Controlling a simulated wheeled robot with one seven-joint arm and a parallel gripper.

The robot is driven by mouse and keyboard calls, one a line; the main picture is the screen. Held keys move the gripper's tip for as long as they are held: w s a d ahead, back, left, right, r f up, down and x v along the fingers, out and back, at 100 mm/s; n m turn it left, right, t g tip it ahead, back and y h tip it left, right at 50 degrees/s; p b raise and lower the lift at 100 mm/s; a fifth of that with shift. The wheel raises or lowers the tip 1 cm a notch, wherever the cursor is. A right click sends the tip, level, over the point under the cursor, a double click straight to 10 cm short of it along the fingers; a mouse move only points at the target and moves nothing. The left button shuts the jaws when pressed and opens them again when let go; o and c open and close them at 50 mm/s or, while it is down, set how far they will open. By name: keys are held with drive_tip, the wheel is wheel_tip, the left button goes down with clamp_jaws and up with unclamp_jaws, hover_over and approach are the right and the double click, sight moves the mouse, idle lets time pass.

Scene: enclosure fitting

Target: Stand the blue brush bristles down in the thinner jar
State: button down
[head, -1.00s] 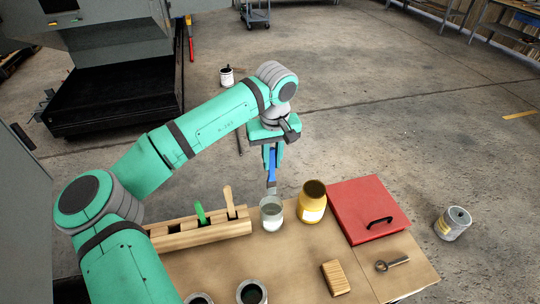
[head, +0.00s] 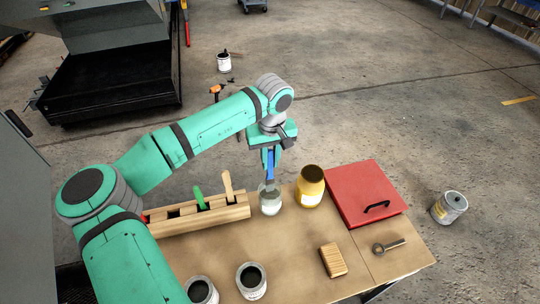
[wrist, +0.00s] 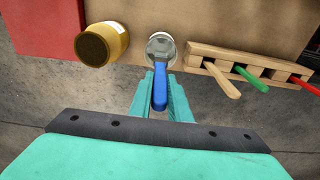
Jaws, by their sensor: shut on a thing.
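The blue brush (head: 270,166) is held upright in my gripper (head: 270,156), which is shut on its handle. Its lower end is at the mouth of the thinner jar (head: 270,204), a clear glass jar with pale contents on the table. In the wrist view the blue handle (wrist: 160,94) lies between the fingers of my gripper (wrist: 160,84), in line with the jar (wrist: 161,40). The bristles are not clearly visible, and I cannot tell how deep they are in the jar.
A wooden rack (head: 222,216) with green and wooden handles stands left of the jar. A yellow jar (head: 310,187) stands close on its right. A red case (head: 362,193), a wooden block (head: 333,260), a metal tool (head: 389,246) and two open cans (head: 251,281) are also on the table.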

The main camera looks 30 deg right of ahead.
sight(270, 178)
drive_tip(key=shift+f, duration=3.3)
drive_tip(key=c, duration=1.6)
unclamp_jaws()
drive_tip(key=r, duration=0.7)
drive_tip(key=s+r, duration=0.1)
drive_tip(key=r, duration=0.2)
drive_tip(key=shift+a+r, duration=0.1)
drive_tip(key=shift+r, duration=0.3)
